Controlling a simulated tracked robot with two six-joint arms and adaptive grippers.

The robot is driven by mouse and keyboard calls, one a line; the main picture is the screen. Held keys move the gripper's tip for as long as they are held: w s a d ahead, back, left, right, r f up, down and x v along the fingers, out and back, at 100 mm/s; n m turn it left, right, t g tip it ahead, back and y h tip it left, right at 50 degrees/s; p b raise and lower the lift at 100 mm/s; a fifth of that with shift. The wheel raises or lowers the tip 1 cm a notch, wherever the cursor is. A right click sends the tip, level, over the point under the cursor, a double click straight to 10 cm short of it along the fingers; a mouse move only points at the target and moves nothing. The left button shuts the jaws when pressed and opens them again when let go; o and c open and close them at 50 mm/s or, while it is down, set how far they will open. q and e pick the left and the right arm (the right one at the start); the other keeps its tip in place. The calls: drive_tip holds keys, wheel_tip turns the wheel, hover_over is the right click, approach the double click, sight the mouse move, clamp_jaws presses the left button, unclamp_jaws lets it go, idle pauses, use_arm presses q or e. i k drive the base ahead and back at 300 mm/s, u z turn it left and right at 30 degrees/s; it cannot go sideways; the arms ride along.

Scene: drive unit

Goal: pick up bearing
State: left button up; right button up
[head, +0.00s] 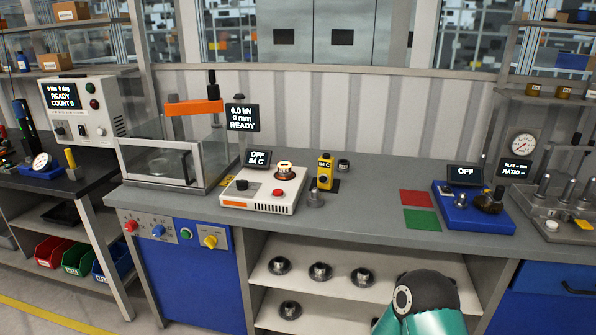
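A ring-shaped part that looks like the bearing (284,168) sits on top of the white heater unit (262,202), whose small display (258,158) reads OFF and 84 C. A smaller dark ring (343,165) lies on the bench behind and right of it; I cannot tell whether it is also a bearing. Neither of my grippers is in view. A teal link of one of my arms shows at the bottom, right of centre, in front of the shelf.
A yellow handheld meter (325,172) and a small metal cylinder (315,197) stand right of the heater. A press with a clear guard (205,155) is to the left. Red (416,198) and green (422,219) pads lie right. Flanged parts (320,271) sit on the shelves below.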

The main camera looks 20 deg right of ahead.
sight(283, 171)
drive_tip(key=u, duration=0.05)
drive_tip(key=i, duration=1)
drive_tip(key=z, duration=0.05)
